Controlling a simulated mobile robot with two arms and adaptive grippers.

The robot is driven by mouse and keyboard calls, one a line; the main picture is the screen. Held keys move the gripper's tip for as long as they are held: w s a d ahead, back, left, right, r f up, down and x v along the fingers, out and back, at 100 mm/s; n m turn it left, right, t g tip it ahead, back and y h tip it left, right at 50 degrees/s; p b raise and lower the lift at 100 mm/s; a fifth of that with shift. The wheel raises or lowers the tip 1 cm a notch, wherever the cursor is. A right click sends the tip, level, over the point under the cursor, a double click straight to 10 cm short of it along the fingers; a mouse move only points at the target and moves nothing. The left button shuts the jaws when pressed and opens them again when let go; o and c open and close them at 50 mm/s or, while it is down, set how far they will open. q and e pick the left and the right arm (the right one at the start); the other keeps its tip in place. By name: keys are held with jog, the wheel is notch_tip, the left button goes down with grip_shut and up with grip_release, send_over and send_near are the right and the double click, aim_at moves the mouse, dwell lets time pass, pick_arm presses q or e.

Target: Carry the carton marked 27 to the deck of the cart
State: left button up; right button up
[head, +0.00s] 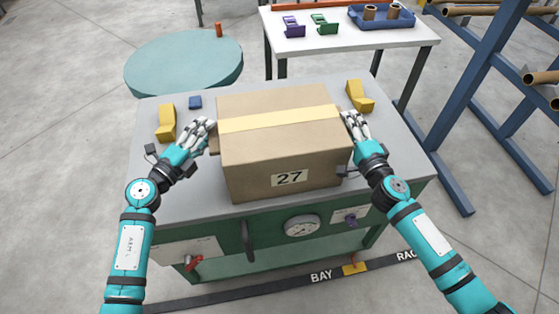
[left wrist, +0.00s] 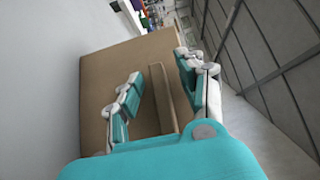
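The brown carton (head: 245,160) with a yellow tape band and the label 27 stands upright on the grey top of a green cabinet (head: 155,205). My left gripper (head: 207,130) is at its left side. In the left wrist view, the fingers of my left gripper (left wrist: 160,68) are spread to either side of a raised strip (left wrist: 161,98) on the carton's (left wrist: 105,75) side, with gaps visible. My right gripper (head: 354,122) is at the carton's right side; its inner fingers are partly hidden and their closure is unclear. I cannot make out a cart deck.
Yellow brackets (head: 166,123) (head: 360,96) and a blue block (head: 195,102) lie beside the carton. Behind are a round teal table (head: 185,65) and a white table (head: 345,38) with a blue tray (head: 382,18). A blue rack (head: 480,80) stands right. Open floor lies left.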

jog(key=shift+s, duration=0.1)
jog(key=shift+s+d, duration=0.1)
jog(key=shift+s, duration=0.45)
pick_arm(q)
jog(key=v, duration=1.1)
jog(key=shift+s, duration=0.3)
pick_arm(e)
jog(key=v, duration=1)
jog(key=shift+s, duration=0.4)
pick_arm(q)
jog(key=shift+a, duration=0.15)
